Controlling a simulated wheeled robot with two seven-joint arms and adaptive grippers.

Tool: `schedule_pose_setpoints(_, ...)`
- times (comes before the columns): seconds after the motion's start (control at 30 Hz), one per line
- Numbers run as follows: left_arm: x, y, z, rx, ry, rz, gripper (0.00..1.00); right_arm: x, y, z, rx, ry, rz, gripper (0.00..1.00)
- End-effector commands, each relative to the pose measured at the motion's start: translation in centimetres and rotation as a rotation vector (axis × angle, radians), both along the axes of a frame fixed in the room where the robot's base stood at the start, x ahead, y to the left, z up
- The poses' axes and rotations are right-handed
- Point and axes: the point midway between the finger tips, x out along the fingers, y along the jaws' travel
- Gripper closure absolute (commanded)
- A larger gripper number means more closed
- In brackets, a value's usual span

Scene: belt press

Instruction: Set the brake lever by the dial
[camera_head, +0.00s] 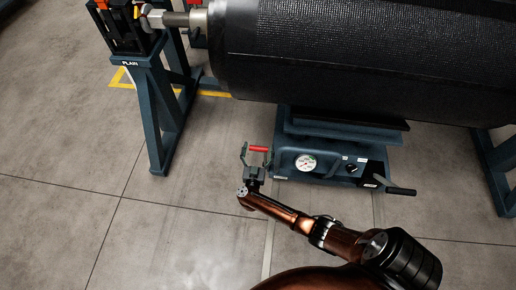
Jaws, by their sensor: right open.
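The round white-faced dial (306,162) is on the front of a blue-grey unit below the big black roller. A short red handle (259,149) is at the unit's left end. My right gripper (257,154) is open, with its two fingers on either side of the red handle in this view; I cannot tell whether they touch it. A black lever (401,191) sticks out to the right from the unit's right end. No label in view is readable enough to tell which of the two is the brake lever. My left gripper is out of view.
The black roller (360,55) lies across the top, above the unit. A blue stand marked PLAIN (155,115) is at left, and another stand leg (498,170) is at right. A small black knob (351,168) is right of the dial. The tiled floor at left is clear.

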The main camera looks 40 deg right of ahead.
Motion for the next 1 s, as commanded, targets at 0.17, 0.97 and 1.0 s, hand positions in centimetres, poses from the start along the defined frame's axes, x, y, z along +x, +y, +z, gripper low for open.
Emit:
schedule_pose_setpoints(0.17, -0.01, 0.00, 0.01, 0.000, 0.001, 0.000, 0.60, -0.02, 0.02, -0.01, 0.000, 0.000, 0.000, 0.29)
schedule_pose_setpoints(0.97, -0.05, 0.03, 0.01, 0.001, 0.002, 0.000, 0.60, -0.07, 0.03, -0.09, 0.001, 0.001, 0.000, 0.81)
schedule_pose_setpoints(1.0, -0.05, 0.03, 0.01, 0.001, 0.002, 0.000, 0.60, -0.10, 0.02, -0.10, 0.001, 0.001, 0.000, 0.81)
